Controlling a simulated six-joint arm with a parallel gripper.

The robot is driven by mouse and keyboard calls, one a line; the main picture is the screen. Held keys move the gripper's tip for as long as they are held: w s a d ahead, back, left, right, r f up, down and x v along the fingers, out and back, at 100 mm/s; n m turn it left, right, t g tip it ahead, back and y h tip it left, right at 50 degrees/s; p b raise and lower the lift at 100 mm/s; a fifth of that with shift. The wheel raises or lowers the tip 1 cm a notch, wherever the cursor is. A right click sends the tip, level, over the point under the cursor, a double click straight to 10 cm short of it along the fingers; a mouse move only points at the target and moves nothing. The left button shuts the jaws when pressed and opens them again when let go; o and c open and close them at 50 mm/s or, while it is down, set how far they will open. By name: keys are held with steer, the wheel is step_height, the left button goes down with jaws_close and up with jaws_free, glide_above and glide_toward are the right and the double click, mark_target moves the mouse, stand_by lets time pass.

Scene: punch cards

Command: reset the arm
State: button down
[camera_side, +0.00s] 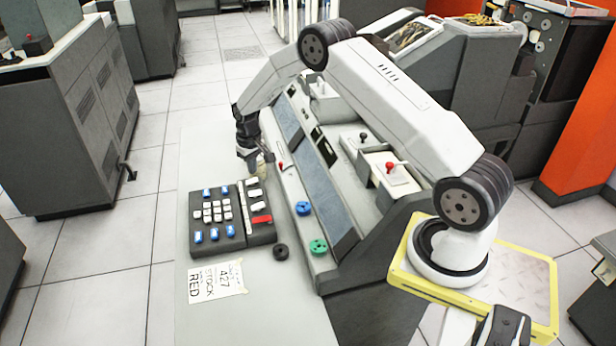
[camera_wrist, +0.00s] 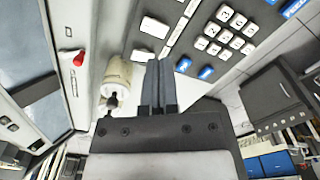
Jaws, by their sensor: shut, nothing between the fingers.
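My gripper (camera_side: 250,165) hangs pointing down over the worktop, just behind the far end of the keypad box (camera_side: 232,234). In the wrist view its two dark fingers (camera_wrist: 158,85) are together, with nothing between them. A cream cylindrical piece (camera_wrist: 116,76) stands beside the fingers on their left in the wrist view. In the side view the gripper partly hides that spot. The keypad's white and blue keys show at the top of the wrist view.
A sloped console (camera_side: 325,185) stands right of the keypad. A blue ring (camera_side: 303,208), a green ring (camera_side: 318,246) and a dark ring (camera_side: 281,251) are near its front. A paper note (camera_side: 215,282) reading "427 STOCK RED" lies on the worktop (camera_side: 190,325). A red-knobbed lever (camera_side: 390,167) sticks up near my arm.

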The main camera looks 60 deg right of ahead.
steer(key=s+a+r+n, duration=0.1)
steer(key=s+a+r, duration=0.3)
steer(key=s, duration=0.4)
steer(key=s+a+r+n+t, duration=0.1)
steer(key=s+a+r, duration=0.3)
steer(key=s, duration=0.5)
steer(key=s+a+r+t, duration=0.1)
steer(key=s+a+r, duration=0.4)
steer(key=s+a, duration=0.3)
steer(key=shift+s+n, duration=0.2)
steer(key=shift+n, duration=0.2)
steer(key=shift+w+r, duration=0.1)
steer(key=w+d+f+n+y, duration=0.1)
steer(key=w+d+f+n, duration=0.3)
steer(key=w+d, duration=0.5)
steer(key=w+d+f+n+y, duration=0.1)
steer(key=w+d+f+n, duration=0.3)
steer(key=w+d, duration=0.5)
steer(key=w+n, duration=0.1)
steer(key=w, duration=0.6)
steer(key=shift+w+f, duration=0.15)
steer(key=shift+f, duration=0.2)
